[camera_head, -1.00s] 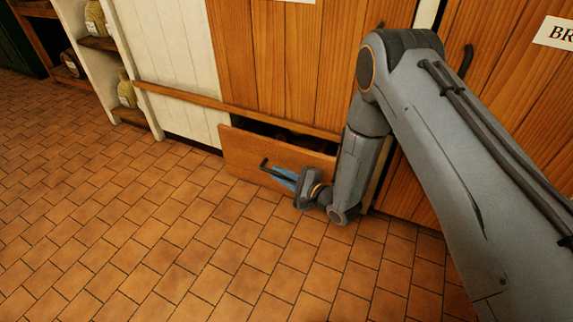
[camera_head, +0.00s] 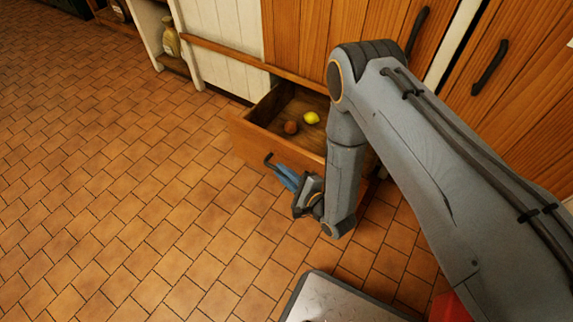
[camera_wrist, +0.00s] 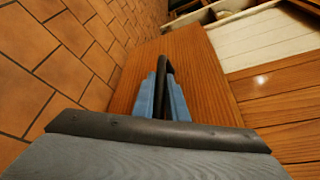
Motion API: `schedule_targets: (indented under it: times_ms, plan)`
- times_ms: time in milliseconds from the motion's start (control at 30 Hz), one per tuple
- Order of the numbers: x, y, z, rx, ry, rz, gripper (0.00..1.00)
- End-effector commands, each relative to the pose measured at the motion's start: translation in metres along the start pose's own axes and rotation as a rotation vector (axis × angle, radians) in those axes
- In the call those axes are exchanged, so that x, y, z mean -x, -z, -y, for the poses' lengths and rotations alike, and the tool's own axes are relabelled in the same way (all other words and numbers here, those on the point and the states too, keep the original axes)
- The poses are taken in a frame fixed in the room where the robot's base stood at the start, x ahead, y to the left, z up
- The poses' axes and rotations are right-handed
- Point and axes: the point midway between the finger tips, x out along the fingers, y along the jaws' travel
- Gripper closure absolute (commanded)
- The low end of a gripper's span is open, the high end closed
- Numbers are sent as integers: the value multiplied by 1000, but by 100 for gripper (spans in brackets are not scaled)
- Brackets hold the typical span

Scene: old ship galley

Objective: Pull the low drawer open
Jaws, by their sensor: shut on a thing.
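The low drawer (camera_head: 246,137) is wooden and stands well out from the cabinet in the head view, its inside showing. A yellow lemon-like fruit (camera_head: 311,118) and a brownish round thing (camera_head: 290,127) lie in it. My gripper (camera_head: 281,174) is at the drawer front, its blue fingers shut on the dark handle (camera_head: 268,159). In the wrist view the fingers (camera_wrist: 161,98) close around the dark handle (camera_wrist: 167,66) against the wooden drawer front (camera_wrist: 205,75). Part of the drawer's right side is hidden behind my arm.
Tall wooden cabinet doors with dark handles (camera_head: 490,68) stand behind my arm. A white shelf unit (camera_head: 148,30) with a jar (camera_head: 171,38) is at the upper left. The tiled floor (camera_head: 110,200) left of and before the drawer is clear.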

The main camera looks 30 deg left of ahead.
Motion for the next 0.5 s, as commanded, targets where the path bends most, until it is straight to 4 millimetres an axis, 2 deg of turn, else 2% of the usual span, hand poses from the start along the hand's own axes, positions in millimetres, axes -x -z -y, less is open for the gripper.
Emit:
schedule_targets:
  times_ms: [367, 400, 500]
  plan:
    - [-1, -3, -1, 2, 0, 5, 100]
    - [-1, -3, -1, 2, 0, 5, 86]
    - [-1, -3, -1, 1, 0, 4, 69]
